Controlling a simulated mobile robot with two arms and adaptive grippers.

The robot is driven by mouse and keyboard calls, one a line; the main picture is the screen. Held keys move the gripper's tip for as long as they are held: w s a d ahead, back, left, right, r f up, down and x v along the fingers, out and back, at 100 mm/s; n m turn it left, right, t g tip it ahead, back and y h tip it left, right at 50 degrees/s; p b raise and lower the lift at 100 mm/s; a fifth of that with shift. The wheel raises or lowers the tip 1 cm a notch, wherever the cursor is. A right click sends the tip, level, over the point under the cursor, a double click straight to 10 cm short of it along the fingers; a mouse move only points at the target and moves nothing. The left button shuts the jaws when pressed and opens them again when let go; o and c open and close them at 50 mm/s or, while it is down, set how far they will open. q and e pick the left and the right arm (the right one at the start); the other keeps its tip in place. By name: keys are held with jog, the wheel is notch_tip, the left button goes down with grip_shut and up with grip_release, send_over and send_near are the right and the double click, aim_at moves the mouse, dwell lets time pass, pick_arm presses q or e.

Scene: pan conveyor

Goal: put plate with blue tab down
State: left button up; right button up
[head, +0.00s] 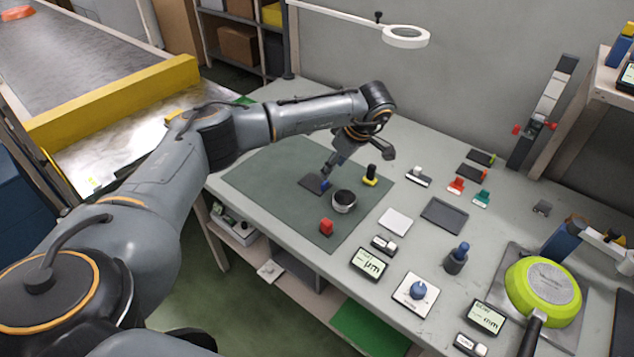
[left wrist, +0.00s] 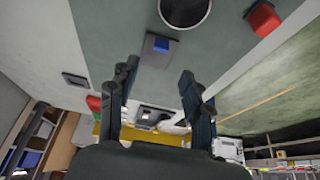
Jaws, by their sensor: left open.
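The dark plate with the blue tab (head: 310,182) lies flat on the green mat (head: 262,172). In the left wrist view the plate (left wrist: 150,54) and its blue tab (left wrist: 161,45) show just beyond my fingertips. My left gripper (head: 327,172) is above the mat, close over the plate, pointing down. In the left wrist view my left gripper (left wrist: 157,74) has its two fingers apart with nothing held between them. The fingers hide part of the plate in the head view. My right gripper is not in view.
Gauges and small plates fill the bench to the right, with a green pan (head: 543,291). The mat's left part is clear.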

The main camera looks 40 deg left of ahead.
aim_at(326, 183)
pick_arm(q)
jog(key=x, duration=0.2)
jog(key=shift+f, duration=0.35)
jog(key=p+x, duration=0.2)
jog(key=x, duration=0.2)
jog(key=shift+d+f, duration=0.1)
jog(key=shift+f, duration=0.55)
grip_shut()
